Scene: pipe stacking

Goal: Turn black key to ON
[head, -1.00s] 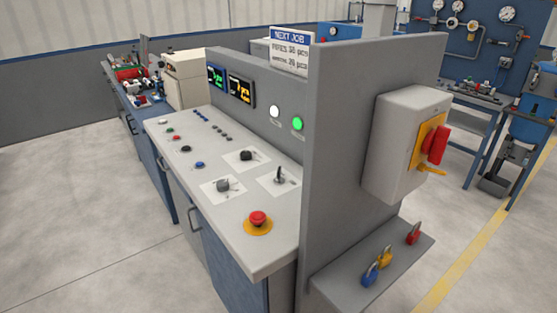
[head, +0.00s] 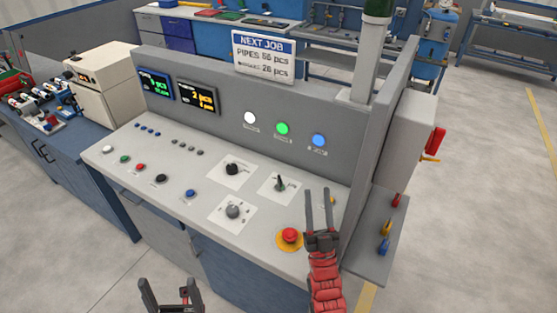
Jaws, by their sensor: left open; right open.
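In the head view, a dark key-like switch (head: 280,184) stands upright on a white plate on the grey sloping control panel (head: 205,226). Its position markings are too small to read. A black rotary knob (head: 232,169) is left of it, and a grey knob (head: 233,211) is nearer to me. My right gripper (head: 318,193) is open and empty, to the right of the key switch and apart from it, with its fingers pointing toward the back panel. My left gripper (head: 168,284) is open and empty in front of the console at the bottom edge.
A red emergency button (head: 289,235) sits just left of my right gripper. A grey side wall (head: 372,150) bounds the panel at right, with padlocks (head: 386,228) on a shelf beyond it. White, green and blue lamps (head: 318,141) line the upright back panel.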

